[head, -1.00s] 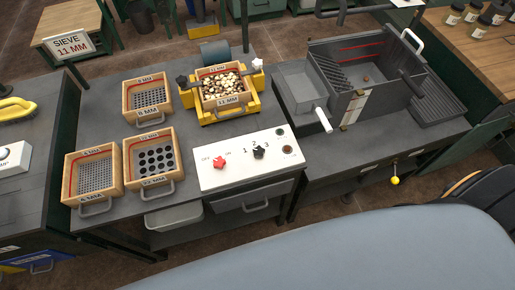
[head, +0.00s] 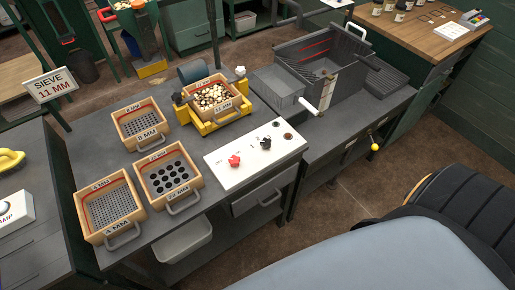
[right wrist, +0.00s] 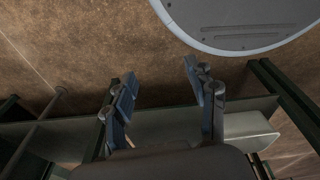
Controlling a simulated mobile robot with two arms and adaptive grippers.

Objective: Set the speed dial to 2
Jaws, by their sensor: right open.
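The white control panel (head: 255,155) lies on the grey bench in the head view. The black speed dial (head: 266,143) sits on its middle, by the printed numbers; which number it points to is too small to tell. A red star-shaped knob (head: 235,160) is to its left on the panel. My right gripper (right wrist: 160,85) is open and empty in the right wrist view, with bare floor and a grey shelf edge behind it. It is away from the panel, which that view does not show. No gripper shows in the head view.
Wooden sieve trays (head: 171,174) stand left of the panel. A yellow shaker (head: 212,122) holding an 11 mm sieve of pale and dark pieces is behind it. A grey splitter box (head: 320,68) stands at the right. A black chair (head: 460,205) is at the front right.

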